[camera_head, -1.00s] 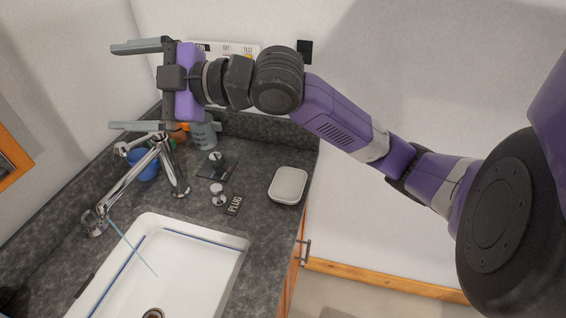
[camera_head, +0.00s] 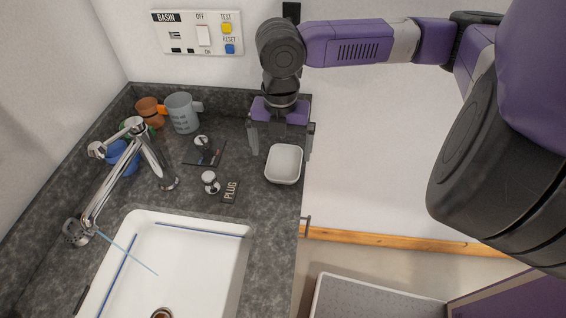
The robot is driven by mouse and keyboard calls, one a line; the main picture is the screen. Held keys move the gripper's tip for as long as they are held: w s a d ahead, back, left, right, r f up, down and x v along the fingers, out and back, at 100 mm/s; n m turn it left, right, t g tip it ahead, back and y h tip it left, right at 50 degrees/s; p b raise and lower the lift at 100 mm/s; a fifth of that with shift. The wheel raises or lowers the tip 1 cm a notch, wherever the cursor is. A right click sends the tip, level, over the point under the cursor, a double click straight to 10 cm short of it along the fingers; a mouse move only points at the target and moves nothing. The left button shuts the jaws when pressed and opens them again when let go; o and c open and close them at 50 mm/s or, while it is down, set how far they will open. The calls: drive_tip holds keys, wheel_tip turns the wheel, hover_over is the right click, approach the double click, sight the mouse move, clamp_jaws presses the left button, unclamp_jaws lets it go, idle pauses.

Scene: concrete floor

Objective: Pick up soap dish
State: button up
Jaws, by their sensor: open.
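The soap dish (camera_head: 284,165) is a small white rounded rectangular dish. It lies on the dark grey counter near its right edge, behind and right of the sink. My gripper (camera_head: 281,150) points down just behind and over it. Its two grey fingers are apart, one near the dish's left rear side and one near its right rear side. Nothing is held between them. I cannot tell whether the fingers touch the dish or how high above the counter they are.
A white sink (camera_head: 185,262) with a chrome faucet (camera_head: 120,180) is at the left front. A grey mug (camera_head: 182,113), orange cup (camera_head: 150,111) and blue cup (camera_head: 122,157) stand behind.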

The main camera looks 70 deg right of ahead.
sight(283, 173)
drive_tip(key=shift+s+f+p, duration=0.2)
drive_tip(key=shift+f+p, duration=0.3)
drive_tip(key=shift+f, duration=3.05)
drive_tip(key=c, duration=1.3)
